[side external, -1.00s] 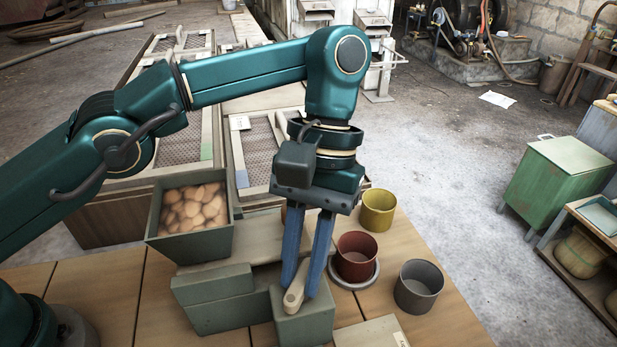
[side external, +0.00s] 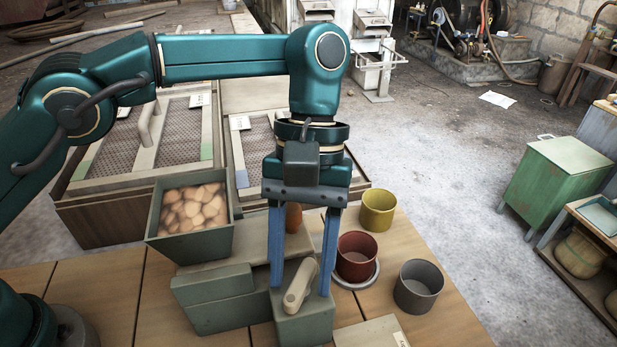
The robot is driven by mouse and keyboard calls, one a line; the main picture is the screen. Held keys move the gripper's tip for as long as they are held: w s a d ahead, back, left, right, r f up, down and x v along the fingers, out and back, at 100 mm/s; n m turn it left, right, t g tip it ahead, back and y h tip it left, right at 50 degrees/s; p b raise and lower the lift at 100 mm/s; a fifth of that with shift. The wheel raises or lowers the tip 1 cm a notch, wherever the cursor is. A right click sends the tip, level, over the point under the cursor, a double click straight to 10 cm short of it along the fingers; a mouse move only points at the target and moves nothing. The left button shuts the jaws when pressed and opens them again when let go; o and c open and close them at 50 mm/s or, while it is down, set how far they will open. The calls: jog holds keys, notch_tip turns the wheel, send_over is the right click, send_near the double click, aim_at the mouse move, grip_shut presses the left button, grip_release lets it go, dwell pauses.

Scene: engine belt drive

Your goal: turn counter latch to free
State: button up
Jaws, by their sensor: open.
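The counter latch is a cream lever (side external: 300,286) on top of a grey-green block (side external: 304,326). It lies slanted, with its round end toward the front of the block and its other end toward the back right. My gripper (side external: 300,291) points down over the block, with its two blue fingers open on either side of the lever. The left finger looks clear of the lever. The right finger is close to the lever's right side, and I cannot tell whether it touches.
Left of the block stands a bin of brown potato-like lumps (side external: 193,205). On the right are a red cup (side external: 357,256) on a round plate, a yellow cup (side external: 378,210) and a grey cup (side external: 418,287). An orange-brown object (side external: 294,218) stands behind the fingers.

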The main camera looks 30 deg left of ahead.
jog(key=n+h, duration=0.1)
jog(key=n, duration=0.1)
jog(key=n+t, duration=0.1)
jog(key=n, duration=0.2)
jog(key=shift+s+a+h, duration=0.1)
jog(key=shift+a+h, duration=0.05)
jog(key=shift+h, duration=0.25)
jog(key=shift+s+d+r+v, duration=0.25)
jog(key=shift+s+v, duration=0.4)
jog(key=shift+v, duration=5.2)
jog(key=s+a+r+m+t, duration=0.1)
jog(key=a+m+t, duration=0.1)
jog(key=a, duration=0.2)
jog(key=s+a+r+m+t+y, duration=0.1)
jog(key=s+a+m+t, duration=0.1)
jog(key=a, duration=0.3)
jog(key=s+a+m+t, duration=0.1)
jog(key=s+a+t, duration=0.1)
jog(key=a, duration=0.2)
jog(key=shift+s+a+r+m+t, duration=0.1)
jog(key=shift+a+r+m+t, duration=0.2)
jog(key=shift+r+m+t, duration=0.1)
jog(key=s+a+f+m+t+y, duration=0.2)
jog(key=s+a+f+m, duration=0.1)
jog(key=s+a+f, duration=0.1)
jog(key=shift+a, duration=0.4)
jog(key=shift+s+f, duration=0.1)
